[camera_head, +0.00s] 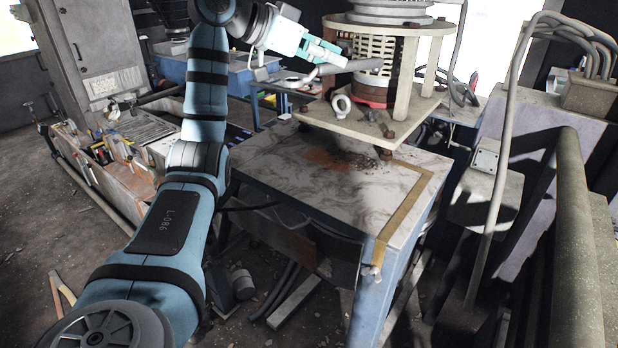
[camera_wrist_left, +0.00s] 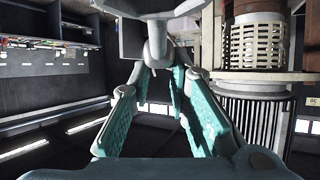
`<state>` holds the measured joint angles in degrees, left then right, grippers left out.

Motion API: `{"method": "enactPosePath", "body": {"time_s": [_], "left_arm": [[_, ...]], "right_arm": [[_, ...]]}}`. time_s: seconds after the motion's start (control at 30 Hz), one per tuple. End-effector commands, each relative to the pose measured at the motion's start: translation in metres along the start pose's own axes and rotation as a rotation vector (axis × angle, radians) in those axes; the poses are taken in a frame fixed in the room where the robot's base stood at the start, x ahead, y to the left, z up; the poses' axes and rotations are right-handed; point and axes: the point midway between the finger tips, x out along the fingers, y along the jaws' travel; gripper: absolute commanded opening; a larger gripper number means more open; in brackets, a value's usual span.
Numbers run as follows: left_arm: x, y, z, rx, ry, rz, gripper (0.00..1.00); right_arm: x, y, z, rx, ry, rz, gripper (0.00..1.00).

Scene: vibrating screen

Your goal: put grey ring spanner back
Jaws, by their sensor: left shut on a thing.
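My left gripper (camera_head: 328,52) is at the top centre of the head view, beside the vibrating screen (camera_head: 372,72). It is shut on a grey bar-like thing, which I take to be the grey ring spanner (camera_head: 352,67). The spanner lies roughly level, in front of the screen's slotted drum and above its platform. In the left wrist view the teal fingers (camera_wrist_left: 160,70) close in around the spanner's grey shank (camera_wrist_left: 157,36). The fingertips hide part of it, and I cannot make out its ring. My right gripper is in neither view.
A light ring-shaped fitting (camera_head: 341,104) and bolts sit on the screen's platform (camera_head: 395,122). A dirty-topped table (camera_head: 375,190) stands below. A tool bench (camera_head: 125,185) with several hand tools is at the left. Pipes and a railing (camera_head: 580,240) close off the right.

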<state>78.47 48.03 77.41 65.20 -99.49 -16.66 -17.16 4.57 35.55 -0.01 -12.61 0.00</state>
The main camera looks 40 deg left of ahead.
Motion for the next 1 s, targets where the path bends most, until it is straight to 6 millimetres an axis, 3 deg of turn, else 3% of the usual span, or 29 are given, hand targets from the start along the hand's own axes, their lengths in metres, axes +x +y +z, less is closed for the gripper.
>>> {"method": "enactPosePath", "body": {"time_s": [0.1,0.3,0.53,0.8,0.9,1.0], "left_arm": [[-0.006,-0.037,0.017,-0.03,-0.007,-0.059,0.0],[0.004,-0.057,0.064,-0.038,-0.008,-0.085,0.0],[0.012,-0.055,0.096,-0.032,-0.005,-0.074,0.0],[0.057,-0.052,0.19,-0.033,-0.009,-0.071,0.0],[0.069,-0.052,0.214,-0.033,-0.006,-0.071,0.0],[0.075,-0.052,0.226,-0.033,-0.002,-0.07,0.0]], "right_arm": [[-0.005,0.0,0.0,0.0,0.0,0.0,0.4],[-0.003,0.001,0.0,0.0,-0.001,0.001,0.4],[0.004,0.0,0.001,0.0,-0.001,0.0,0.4],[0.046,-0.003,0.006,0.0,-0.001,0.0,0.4],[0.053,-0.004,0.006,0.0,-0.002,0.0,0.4],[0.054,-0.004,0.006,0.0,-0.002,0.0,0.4]]}}
